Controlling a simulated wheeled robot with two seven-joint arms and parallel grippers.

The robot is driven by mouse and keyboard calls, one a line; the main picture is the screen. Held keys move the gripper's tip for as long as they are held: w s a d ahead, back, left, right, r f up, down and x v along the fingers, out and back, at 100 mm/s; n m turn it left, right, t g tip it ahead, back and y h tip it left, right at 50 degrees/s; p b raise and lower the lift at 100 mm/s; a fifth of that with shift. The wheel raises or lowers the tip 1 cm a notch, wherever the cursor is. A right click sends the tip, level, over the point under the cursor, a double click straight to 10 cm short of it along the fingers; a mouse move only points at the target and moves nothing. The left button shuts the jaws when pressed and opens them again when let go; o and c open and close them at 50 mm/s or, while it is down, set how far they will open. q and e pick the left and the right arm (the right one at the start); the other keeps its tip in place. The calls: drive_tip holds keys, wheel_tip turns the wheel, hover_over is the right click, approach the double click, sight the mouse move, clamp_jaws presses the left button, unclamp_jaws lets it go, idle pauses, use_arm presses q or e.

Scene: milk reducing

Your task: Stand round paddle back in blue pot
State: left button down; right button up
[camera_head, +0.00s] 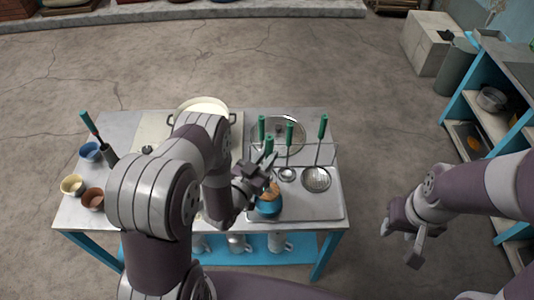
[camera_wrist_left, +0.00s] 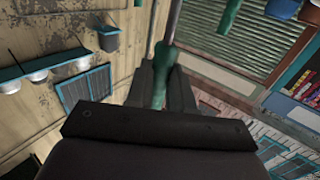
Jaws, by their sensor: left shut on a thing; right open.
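The blue pot (camera_head: 267,209) stands near the front edge of the table, right of its middle, with something brown at its mouth. My left gripper (camera_head: 260,178) is just above and beside the pot and partly covers it. In the left wrist view my left gripper (camera_wrist_left: 163,88) is shut on a green handle (camera_wrist_left: 161,62) with a thin metal shaft running out of the top of the picture. I take this to be the round paddle; its round end is not clearly seen. My right gripper (camera_head: 405,238) is open and empty, off the table's right side.
Skimmers and ladles with green handles (camera_head: 323,127) stand at a rack behind the blue pot, near a round lid. A wide pan (camera_head: 203,104) of pale liquid is at the back.

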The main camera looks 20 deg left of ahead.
use_arm(q)
wheel_tip(320, 180, down, 8)
drive_tip(key=b, duration=0.6)
drive_tip(key=shift+w, duration=0.25)
drive_tip(key=shift+r, duration=0.1)
drive_tip(key=c, duration=0.9)
unclamp_jaws()
drive_tip(key=shift+s, duration=0.1)
drive_tip(key=p+v, duration=0.1)
drive_tip(key=v, duration=1.1)
drive_tip(key=shift+s, duration=0.25)
drive_tip(key=shift+a, duration=0.1)
